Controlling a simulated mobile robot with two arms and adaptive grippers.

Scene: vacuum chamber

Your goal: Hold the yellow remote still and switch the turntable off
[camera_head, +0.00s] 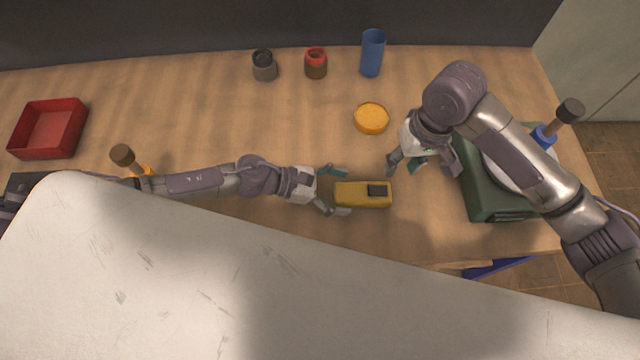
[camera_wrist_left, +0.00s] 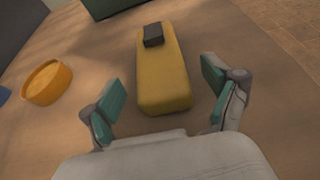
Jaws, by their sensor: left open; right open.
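The yellow remote (camera_head: 358,196) lies flat on the table, with a black raised switch (camera_head: 377,190) near its right end. In the left wrist view the remote (camera_wrist_left: 163,80) points away between the fingers, with the black switch (camera_wrist_left: 153,35) at its far end. My left gripper (camera_head: 338,190) is open, its fingertips at the remote's left end, one on each side and apart from it. My right gripper (camera_head: 422,170) is open above the table, up and to the right of the remote. The turntable (camera_head: 500,172) seems to be the green box with a pale disc, partly hidden by my right arm.
A round orange dish (camera_head: 371,118) is above the remote. A grey jar (camera_head: 264,65), a red-topped jar (camera_head: 316,63) and a blue cup (camera_head: 372,53) stand at the back. A red tray (camera_head: 48,128) is far left. The table's middle left is clear.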

